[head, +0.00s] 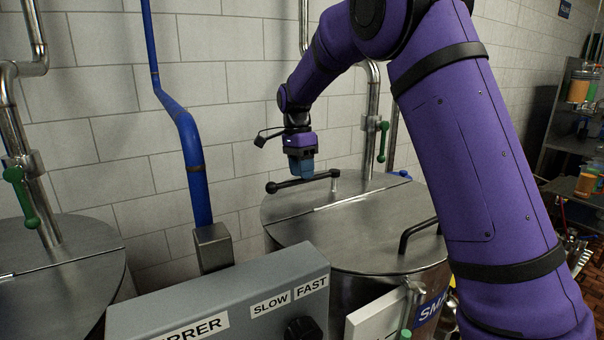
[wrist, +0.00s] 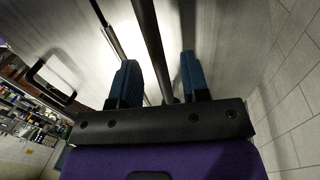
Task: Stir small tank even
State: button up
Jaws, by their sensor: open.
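The small tank (head: 360,238) is a steel drum with a flat lid, and its blue sign shows only "SMA". A black bar (head: 283,185) with a ball end lies level just above the lid, near a thin upright stem. My gripper (head: 302,176) is over this bar, pointing down. In the wrist view, the black bar (wrist: 150,40) runs between the two blue fingers of my gripper (wrist: 158,62), with a gap on each side. The fingers are open. Part of the bar is hidden behind the fingers in the head view.
A grey control box (head: 225,295) marked "SLOW" and "FAST", with a black knob (head: 300,328), stands in front. Another tank (head: 65,265) is at left. A blue pipe (head: 185,130) rises behind. A black lid handle (head: 415,232) and green-handled valve (head: 383,140) are near.

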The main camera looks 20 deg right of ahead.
notch_tip(320, 180, up, 10)
jog(key=w, duration=0.2)
jog(key=shift+a+f, duration=0.15)
jog(key=shift+f, duration=0.05)
dwell(1.1)
jog(key=s+d+r+n+t, duration=0.1)
jog(key=s+d+r+n, duration=0.15)
jog(key=s, duration=0.45)
jog(key=s+d+r+n+t+y, duration=0.1)
jog(key=s+r+n+t, duration=0.15)
jog(key=s, duration=0.45)
jog(key=s+d+r+n, duration=0.1)
jog(key=s+d+n, duration=0.15)
jog(key=s, duration=0.55)
jog(key=s+f+n+t, duration=0.2)
jog(key=s+f+n, duration=0.1)
jog(key=s, duration=0.6)
jog(key=s+f+n+t, duration=0.2)
jog(key=s+f+n, duration=0.2)
jog(key=s, duration=0.5)
jog(key=shift+s+f+n+h, duration=0.15)
jog(key=shift+s+n+h, duration=0.2)
jog(key=shift+n, duration=0.4)
